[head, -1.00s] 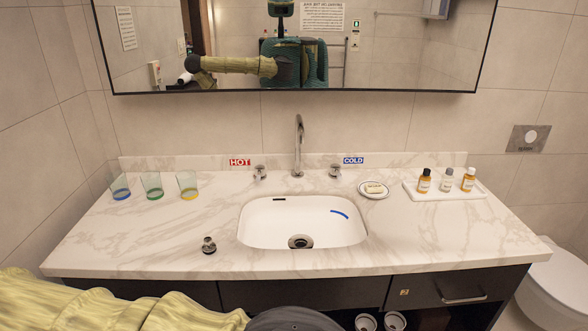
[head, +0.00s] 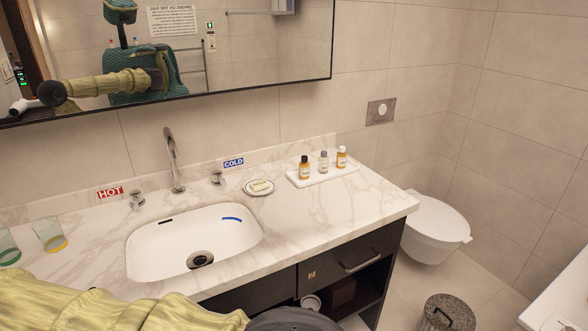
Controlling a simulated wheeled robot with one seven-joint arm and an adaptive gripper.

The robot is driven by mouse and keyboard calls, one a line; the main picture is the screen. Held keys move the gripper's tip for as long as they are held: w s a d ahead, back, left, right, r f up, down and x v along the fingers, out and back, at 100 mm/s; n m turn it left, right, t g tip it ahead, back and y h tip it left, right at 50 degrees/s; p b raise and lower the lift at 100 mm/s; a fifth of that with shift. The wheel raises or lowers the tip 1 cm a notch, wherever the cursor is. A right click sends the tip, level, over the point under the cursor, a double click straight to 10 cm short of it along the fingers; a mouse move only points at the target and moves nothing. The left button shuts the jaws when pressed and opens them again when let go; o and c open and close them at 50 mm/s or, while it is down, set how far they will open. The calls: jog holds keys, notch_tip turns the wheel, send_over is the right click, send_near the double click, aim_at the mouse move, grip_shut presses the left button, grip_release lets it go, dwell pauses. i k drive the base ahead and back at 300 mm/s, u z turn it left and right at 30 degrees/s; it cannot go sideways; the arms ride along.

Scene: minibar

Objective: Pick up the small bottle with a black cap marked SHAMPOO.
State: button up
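Three small bottles stand upright on a white tray (head: 311,181) at the right end of the marble counter. The left one, an amber bottle with a black cap (head: 304,170), has a pale label too small to read. The middle one is a clear or greyish bottle with a grey cap (head: 323,163). The right one is an amber bottle with a white cap (head: 341,158). My arm, in a yellow-green sleeve, crosses the bottom left of the view, well in front of and left of the bottles. My gripper itself is not in view.
A sink (head: 190,240) with a tall faucet (head: 172,160) lies left of the tray. A soap dish (head: 259,187) sits between them. Glasses (head: 49,235) stand at the far left. A toilet (head: 435,225) and a lidded bin (head: 447,313) are beyond the counter's right end.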

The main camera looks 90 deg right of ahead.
aim_at(304, 165)
jog(key=z, duration=1.75)
